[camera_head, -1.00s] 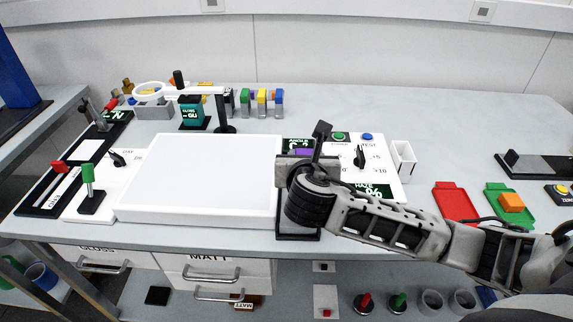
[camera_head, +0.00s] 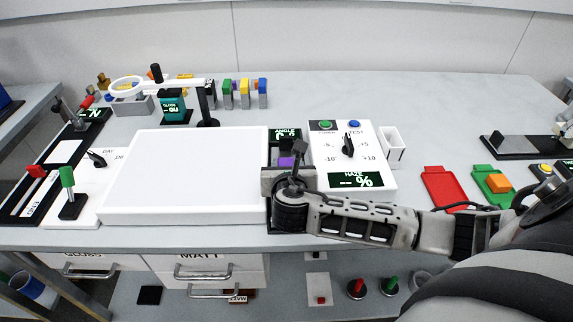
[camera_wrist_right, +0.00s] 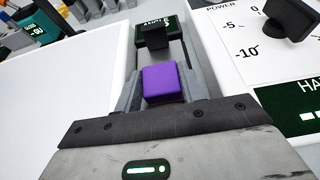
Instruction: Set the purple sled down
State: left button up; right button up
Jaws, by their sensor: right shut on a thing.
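The purple sled (camera_wrist_right: 161,82) is a small block between the grey fingers of my right gripper (camera_wrist_right: 161,92) in the wrist view. The gripper is shut on it. In the head view a little of the purple sled (camera_head: 286,161) shows just beyond my right gripper (camera_head: 286,170). They are over the dark narrow track below the angle display (camera_head: 285,134), between the white panel and the haze meter. I cannot tell whether the sled's underside touches the track. My left gripper is not in view.
The large white panel (camera_head: 184,176) lies left of the gripper. The white haze meter (camera_head: 340,133) with its dark knob is close on the right. Further right are a red tray (camera_head: 445,190) and a green tray (camera_head: 486,172) with an orange block (camera_head: 498,183).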

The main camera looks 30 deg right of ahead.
jog(key=shift+f, duration=0.2)
jog(key=shift+s+f, duration=0.25)
jog(key=shift+f, duration=0.2)
jog(key=o, duration=0.7)
jog(key=shift+s+a+f, duration=0.1)
jog(key=shift+f, duration=0.05)
jog(key=shift+r, duration=0.35)
jog(key=shift+s+a+r, duration=0.1)
jog(key=shift+a+r, duration=0.1)
jog(key=shift+a, duration=0.05)
jog(key=v, duration=0.7)
jog(key=r+v, duration=0.1)
jog(key=v, duration=0.3)
